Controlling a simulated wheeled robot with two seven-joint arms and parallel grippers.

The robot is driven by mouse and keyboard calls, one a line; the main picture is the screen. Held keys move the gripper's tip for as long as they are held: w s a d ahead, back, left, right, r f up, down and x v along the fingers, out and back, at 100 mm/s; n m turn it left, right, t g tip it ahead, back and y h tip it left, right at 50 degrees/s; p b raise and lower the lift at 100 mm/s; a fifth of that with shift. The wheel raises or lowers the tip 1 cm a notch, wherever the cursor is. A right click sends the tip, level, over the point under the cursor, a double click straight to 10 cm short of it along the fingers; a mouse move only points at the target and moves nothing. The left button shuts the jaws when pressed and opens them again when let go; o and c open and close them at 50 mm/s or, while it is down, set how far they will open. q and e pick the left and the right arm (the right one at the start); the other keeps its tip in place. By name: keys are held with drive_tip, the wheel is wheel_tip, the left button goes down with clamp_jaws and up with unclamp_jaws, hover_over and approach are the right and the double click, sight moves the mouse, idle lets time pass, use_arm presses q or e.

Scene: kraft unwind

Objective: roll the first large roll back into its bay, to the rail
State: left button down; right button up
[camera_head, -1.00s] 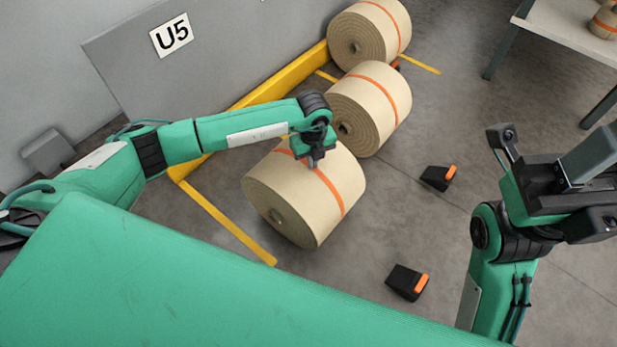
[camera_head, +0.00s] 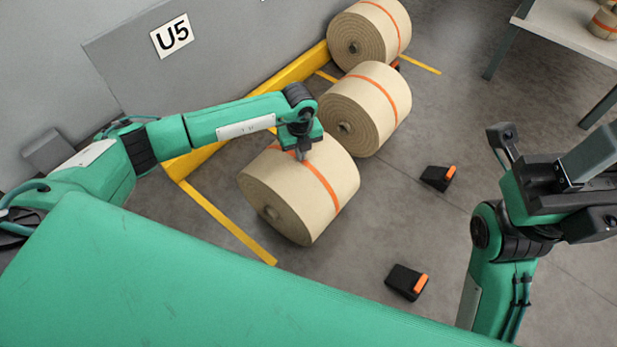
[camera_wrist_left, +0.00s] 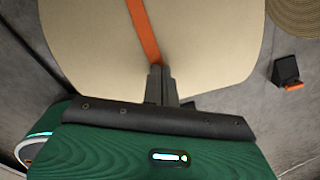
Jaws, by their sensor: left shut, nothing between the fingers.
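The nearest large roll (camera_head: 287,205) is tan kraft with an orange band and lies on its side on the floor. It is apart from the yellow rail (camera_head: 225,128) along the wall, with bare floor between them. My left gripper (camera_head: 303,156) is shut and empty, its fingertips at the upper side of this roll by the band. In the left wrist view the closed fingers (camera_wrist_left: 158,72) point at the roll (camera_wrist_left: 205,35) and appear to touch it.
Two more large rolls (camera_head: 365,110) (camera_head: 368,35) stand further back near the rail. Black chocks with orange tabs (camera_head: 438,178) (camera_head: 407,282) lie on the floor to the right. Yellow floor lines (camera_head: 228,222) mark the bay. A table (camera_head: 565,30) stands at the back right.

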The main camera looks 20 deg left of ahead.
use_arm(q)
drive_tip(key=shift+w+a+f, duration=0.1)
drive_tip(key=shift+w+a, duration=0.1)
drive_tip(key=shift+a, duration=0.6)
drive_tip(key=shift+w+a+f, duration=0.1)
drive_tip(key=shift+w+a, duration=0.15)
drive_tip(key=shift+a, duration=0.5)
drive_tip(key=shift+w+a, duration=0.2)
drive_tip(key=shift+a, duration=0.6)
drive_tip(key=shift+w+a, duration=0.25)
drive_tip(key=shift+a, duration=0.35)
drive_tip(key=shift+w+a, duration=0.2)
drive_tip(key=shift+a, duration=0.45)
drive_tip(key=shift+w+a+f, duration=0.1)
drive_tip(key=shift+w+a, duration=0.1)
drive_tip(key=shift+a, duration=0.3)
drive_tip(key=shift+w+a, duration=0.2)
drive_tip(key=shift+a, duration=0.4)
drive_tip(key=shift+w+a, duration=0.25)
drive_tip(key=shift+a, duration=0.3)
drive_tip(key=shift+w+a, duration=0.2)
drive_tip(key=shift+a, duration=0.3)
drive_tip(key=shift+a+b, duration=0.1)
drive_tip(key=shift+b, duration=0.2)
